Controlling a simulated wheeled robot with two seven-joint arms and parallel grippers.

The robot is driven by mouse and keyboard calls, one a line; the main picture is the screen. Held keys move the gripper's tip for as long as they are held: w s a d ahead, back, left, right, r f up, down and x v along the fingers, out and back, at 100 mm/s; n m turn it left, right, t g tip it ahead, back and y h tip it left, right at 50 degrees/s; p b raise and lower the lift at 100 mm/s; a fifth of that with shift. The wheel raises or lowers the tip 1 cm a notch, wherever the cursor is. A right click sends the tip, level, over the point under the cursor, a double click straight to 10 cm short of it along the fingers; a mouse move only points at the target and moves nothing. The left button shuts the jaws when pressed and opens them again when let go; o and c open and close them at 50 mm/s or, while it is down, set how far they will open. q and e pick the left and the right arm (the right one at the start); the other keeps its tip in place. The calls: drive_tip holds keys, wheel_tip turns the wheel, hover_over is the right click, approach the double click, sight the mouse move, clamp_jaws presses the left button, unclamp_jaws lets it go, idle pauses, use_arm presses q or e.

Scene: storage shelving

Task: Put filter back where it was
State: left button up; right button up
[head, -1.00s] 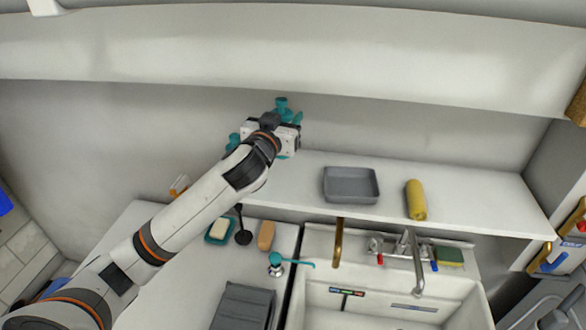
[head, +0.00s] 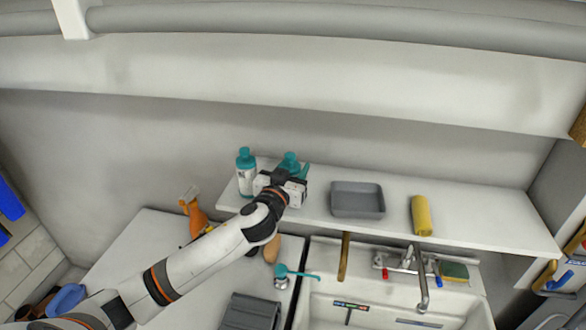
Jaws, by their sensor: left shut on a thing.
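My left gripper (head: 289,176) is shut at the left part of the white shelf, low over its surface. It is shut on a teal thing (head: 290,160), whose top shows just behind the jaws. The gripper hides most of this thing, so I cannot tell whether it is the filter or whether it touches the shelf. A white bottle with a teal cap (head: 245,172) stands upright on the shelf just left of the gripper. My right gripper is not in view.
The white shelf (head: 470,215) holds a grey tray (head: 357,203) and a yellow roll (head: 421,215) right of the gripper. Below are a sink with a tap (head: 420,275), a teal-handled brush (head: 290,271) and an orange spray bottle (head: 192,212). A wall stands close behind.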

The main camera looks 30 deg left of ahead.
use_arm(q)
drive_tip(key=shift+f, duration=0.1)
drive_tip(key=o, duration=1.1)
drive_tip(key=shift+o, duration=0.3)
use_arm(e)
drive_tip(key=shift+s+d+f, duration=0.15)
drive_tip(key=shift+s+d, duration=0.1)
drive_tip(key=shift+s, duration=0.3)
use_arm(q)
drive_tip(key=shift+s, duration=0.15)
drive_tip(key=s+d+b, duration=0.1)
drive_tip(key=s+b, duration=0.2)
drive_tip(key=s, duration=0.8)
drive_tip(key=shift+s, duration=0.35)
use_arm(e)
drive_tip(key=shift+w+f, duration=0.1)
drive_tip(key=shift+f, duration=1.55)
